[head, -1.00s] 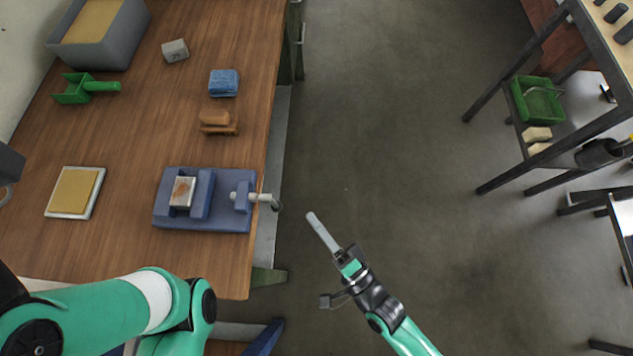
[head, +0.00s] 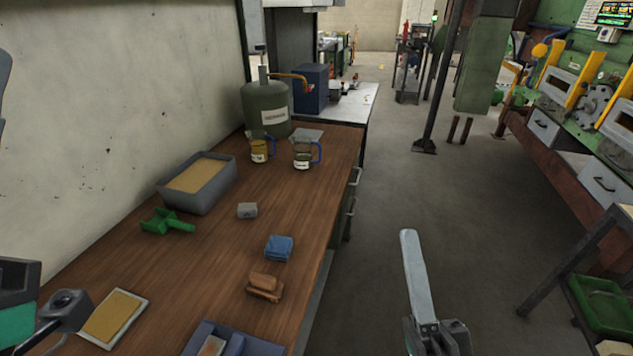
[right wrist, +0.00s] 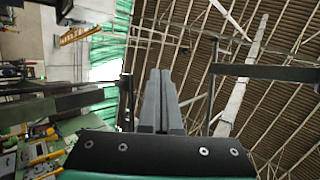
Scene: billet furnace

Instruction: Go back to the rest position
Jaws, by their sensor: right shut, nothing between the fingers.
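My right gripper (head: 408,234) rises from the bottom of the head view, to the right of the wooden bench and over the floor. Its fingers are together, pointing up, with nothing between them. In the right wrist view the shut fingers (right wrist: 160,74) stand in front of the roof, with nothing held. Part of my left arm shows at the lower left edge of the head view, with a dark wrist part over the bench. Its fingertips cannot be made out clearly.
The wooden bench (head: 215,262) holds a sand-filled grey tray (head: 196,206), a green scoop (head: 166,222), a blue block (head: 278,248), a brown block (head: 264,285) and a blue vise (head: 248,345). A green tank (head: 266,108) stands farther back. A rack (head: 578,262) is at right. The aisle floor between is clear.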

